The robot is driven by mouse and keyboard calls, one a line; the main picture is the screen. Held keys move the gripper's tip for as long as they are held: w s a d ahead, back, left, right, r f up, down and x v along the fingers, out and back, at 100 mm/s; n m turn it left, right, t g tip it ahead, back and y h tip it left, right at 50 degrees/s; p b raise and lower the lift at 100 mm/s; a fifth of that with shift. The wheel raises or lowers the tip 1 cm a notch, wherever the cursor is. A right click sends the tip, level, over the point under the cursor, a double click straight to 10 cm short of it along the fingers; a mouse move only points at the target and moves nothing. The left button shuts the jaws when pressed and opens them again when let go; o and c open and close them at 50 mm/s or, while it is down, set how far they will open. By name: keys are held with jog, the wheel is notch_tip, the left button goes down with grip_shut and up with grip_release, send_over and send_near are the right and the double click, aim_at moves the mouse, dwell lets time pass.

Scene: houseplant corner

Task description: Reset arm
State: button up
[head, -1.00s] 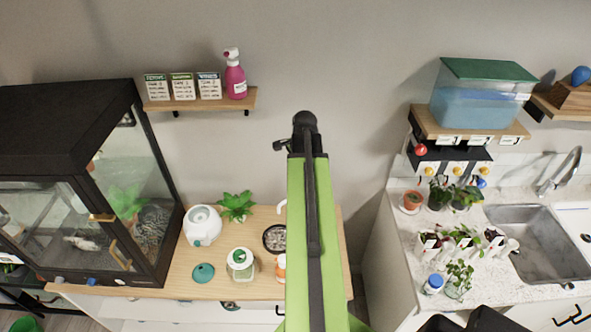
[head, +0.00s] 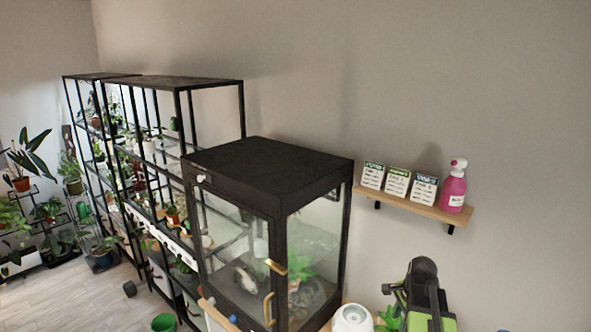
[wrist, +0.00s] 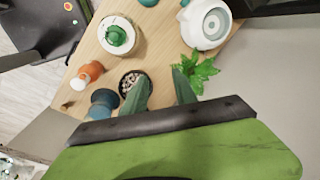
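My arm (head: 424,300), green and black, rises at the lower right of the head view, in front of the bare wall. Its fingertips cannot be made out there. In the wrist view my gripper (wrist: 160,76) shows two dark green fingers standing apart, with nothing held between them. It is above a wooden tabletop (wrist: 155,40). A dark bowl of pebbles (wrist: 130,86) and a leafy green plant (wrist: 205,70) lie beyond the fingers. The gripper looks clear of both.
A black glass terrarium (head: 270,165) stands left of my arm, with black plant racks (head: 175,85) beyond. A wall shelf (head: 410,202) holds cards and a pink spray bottle (head: 453,190). The tabletop also holds a green-lidded jar (wrist: 117,36), orange bottle (wrist: 86,76) and white device (wrist: 205,22).

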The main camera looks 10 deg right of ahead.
jog(key=w+a+f+n+b, duration=0.1)
jog(key=a+f+n+b, duration=0.2)
jog(key=a, duration=0.4)
jog(key=w+a+f+n+b, duration=0.1)
jog(key=w+a+f+b, duration=0.1)
jog(key=a+f, duration=0.4)
jog(key=s+a+f+n+g+b, duration=0.1)
jog(key=s+a+f+n+b, duration=0.1)
jog(key=a+n, duration=0.5)
jog(key=s+a+f+n+g+b, duration=0.1)
jog(key=s+a+f+n+b, duration=0.1)
jog(key=a+n, duration=0.5)
jog(key=shift+s+a+f+b, duration=0.3)
jog(key=shift+s+a+b, duration=0.45)
jog(key=shift+a, duration=0.05)
